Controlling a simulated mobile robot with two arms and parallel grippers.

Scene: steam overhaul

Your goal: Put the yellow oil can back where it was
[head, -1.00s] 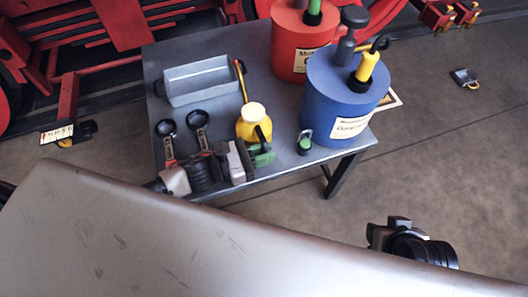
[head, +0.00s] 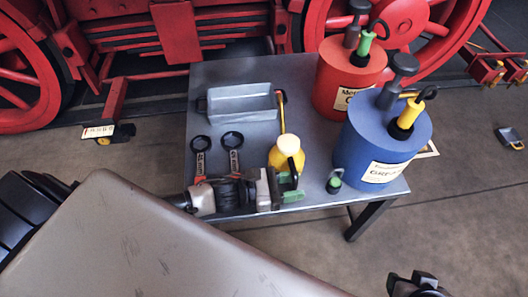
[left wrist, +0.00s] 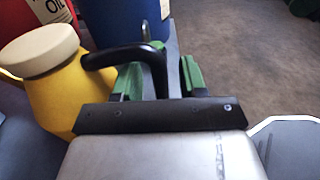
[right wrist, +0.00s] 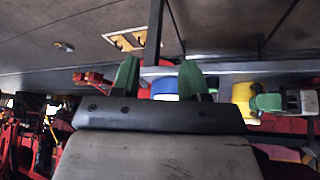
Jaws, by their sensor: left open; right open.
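The yellow oil can (head: 287,155), with a cream cap and black handle, stands upright on the grey table (head: 235,68) near its front edge. My left gripper (head: 288,190) is open at the front of the can. In the left wrist view the can (left wrist: 55,90) is at the left, and its black handle (left wrist: 125,57) reaches across in front of the green-padded fingers (left wrist: 160,78).
A blue drum (head: 380,145) and a red drum (head: 345,80), both with pumps, stand on the right. A grey tray (head: 240,104) and two dark wrenches (head: 233,142) are on the left. A small green-topped item (head: 334,181) sits right of the can. The table's middle is fairly clear.

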